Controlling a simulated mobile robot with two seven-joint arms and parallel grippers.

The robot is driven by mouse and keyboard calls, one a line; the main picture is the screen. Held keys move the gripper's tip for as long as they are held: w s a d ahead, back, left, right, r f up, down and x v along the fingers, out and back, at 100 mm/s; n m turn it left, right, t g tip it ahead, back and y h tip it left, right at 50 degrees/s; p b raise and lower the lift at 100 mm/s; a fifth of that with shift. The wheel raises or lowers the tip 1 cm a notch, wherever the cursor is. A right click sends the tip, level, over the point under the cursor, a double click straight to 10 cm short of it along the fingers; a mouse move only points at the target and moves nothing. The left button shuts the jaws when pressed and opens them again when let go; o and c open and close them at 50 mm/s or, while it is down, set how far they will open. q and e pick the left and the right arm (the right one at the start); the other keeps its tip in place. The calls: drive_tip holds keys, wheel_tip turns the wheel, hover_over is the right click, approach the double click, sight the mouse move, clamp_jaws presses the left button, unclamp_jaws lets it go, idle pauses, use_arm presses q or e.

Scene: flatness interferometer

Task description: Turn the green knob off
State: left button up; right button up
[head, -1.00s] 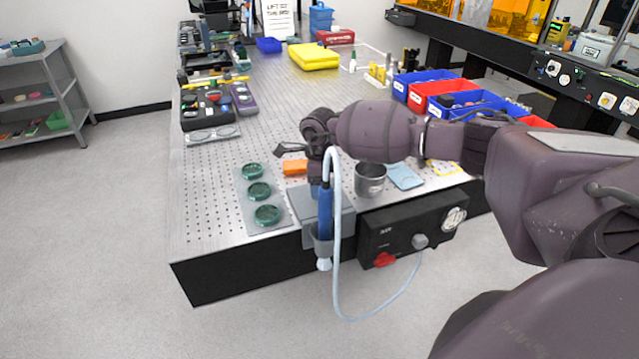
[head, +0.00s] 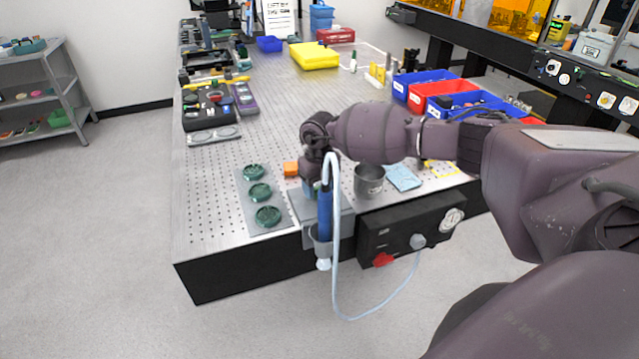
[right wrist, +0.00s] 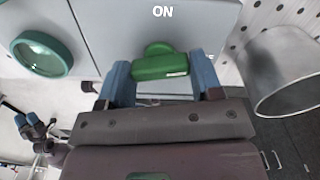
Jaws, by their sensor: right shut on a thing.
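The green knob (right wrist: 160,66) shows in the right wrist view on a light grey panel (right wrist: 100,30), with the word ON above it. Its bar lies crosswise in the picture. My right gripper (right wrist: 162,75) has one blue finger at each end of the bar and is shut on it. In the head view my right gripper (head: 318,186) reaches down to the grey panel at the table's front edge, and the knob is hidden there. My left gripper is in neither view.
A blue hand tool (head: 325,215) with a pale hose hangs at the front edge. A plate with green round dials (head: 260,191) lies further left. A black box (head: 400,235) carries a red knob.

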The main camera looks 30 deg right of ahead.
drive_tip(key=shift+r+m, duration=0.1)
drive_tip(key=shift+m, duration=0.8)
drive_tip(key=shift+m+p, duration=0.3)
drive_tip(key=shift+m, duration=0.3)
drive_tip(key=o, duration=0.9)
wheel_tip(320, 180, up, 11)
drive_tip(key=shift+f+b, duration=0.15)
drive_tip(key=shift+b, duration=0.25)
